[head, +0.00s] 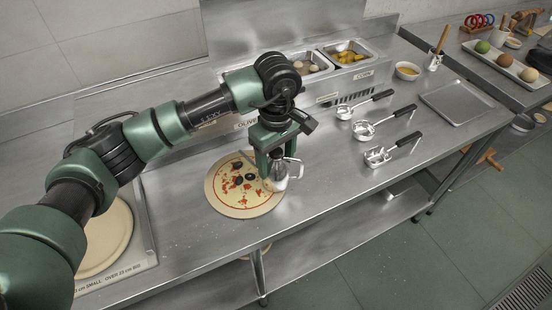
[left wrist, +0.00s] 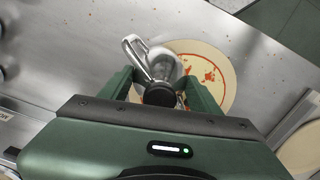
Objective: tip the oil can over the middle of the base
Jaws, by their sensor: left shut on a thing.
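The pizza base (head: 225,203) lies on the steel counter, with red sauce and toppings and several dark olive pieces. My left gripper (head: 275,163) is shut on the silver oil can (head: 279,180) and holds it over the right edge of the base. In the left wrist view the oil can (left wrist: 160,68) sits between the fingers, its handle to the upper left and a dark cap near the gripper. It hides part of the base (left wrist: 222,62) there. I cannot tell exactly how far the can is tilted. My right gripper is out of view.
Several ladle-like tools (head: 365,130) lie to the right on the counter, beside an empty steel tray (head: 457,103). Topping bins (head: 347,57) stand at the back. Another dough disc (head: 105,240) lies on a board at the left. Counter front right of the base is clear.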

